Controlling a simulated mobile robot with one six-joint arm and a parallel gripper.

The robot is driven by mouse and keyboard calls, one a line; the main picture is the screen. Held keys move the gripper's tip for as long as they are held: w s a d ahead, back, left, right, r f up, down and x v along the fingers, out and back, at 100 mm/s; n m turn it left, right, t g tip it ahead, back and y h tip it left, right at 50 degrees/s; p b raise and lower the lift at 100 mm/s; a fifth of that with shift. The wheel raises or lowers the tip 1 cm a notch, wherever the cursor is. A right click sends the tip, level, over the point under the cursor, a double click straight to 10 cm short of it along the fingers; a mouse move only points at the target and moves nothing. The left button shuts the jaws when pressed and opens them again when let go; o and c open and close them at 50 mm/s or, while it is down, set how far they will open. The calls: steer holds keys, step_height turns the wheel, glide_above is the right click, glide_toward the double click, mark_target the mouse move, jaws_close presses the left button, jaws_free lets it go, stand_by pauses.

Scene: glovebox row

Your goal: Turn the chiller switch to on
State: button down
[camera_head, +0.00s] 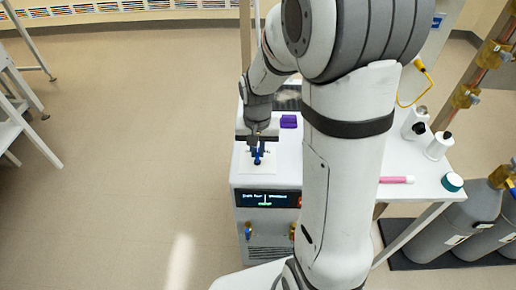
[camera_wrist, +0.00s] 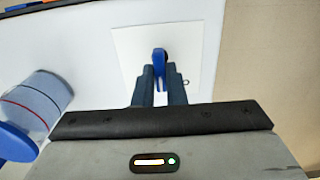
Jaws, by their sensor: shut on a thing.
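The chiller (camera_head: 267,222) is a white box with a dark, lit display (camera_head: 265,199) on its front. Its blue switch (camera_wrist: 160,57) sits on a pale square plate (camera_wrist: 199,46) on the top face. In the wrist view my gripper (camera_wrist: 160,72) has both dark fingers closed about the blue switch. In the head view my gripper (camera_head: 257,150) reaches down onto the chiller top, and the switch shows only as a small blue spot. The fingers hide part of the switch, so its exact angle is hard to tell.
A purple block (camera_head: 288,121) lies behind the switch. White bottles (camera_head: 439,145) and a pink item (camera_head: 397,180) are on the table at right.

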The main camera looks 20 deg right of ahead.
mark_target(257, 153)
steer(key=c, duration=1.5)
jaws_free()
step_height(257, 153, up, 8)
steer(key=shift+f, duration=0.1)
steer(key=s+r+n+t, duration=0.1)
steer(key=s, duration=0.3)
steer(key=s+r+n, duration=0.1)
steer(key=s+r, duration=0.1)
steer(key=s, duration=0.3)
steer(key=s+r+n+t, duration=0.1)
steer(key=s, duration=0.4)
steer(key=shift+s+r+n+t, duration=0.2)
steer(key=shift+r+n+t, duration=0.1)
steer(key=shift+r, duration=0.1)
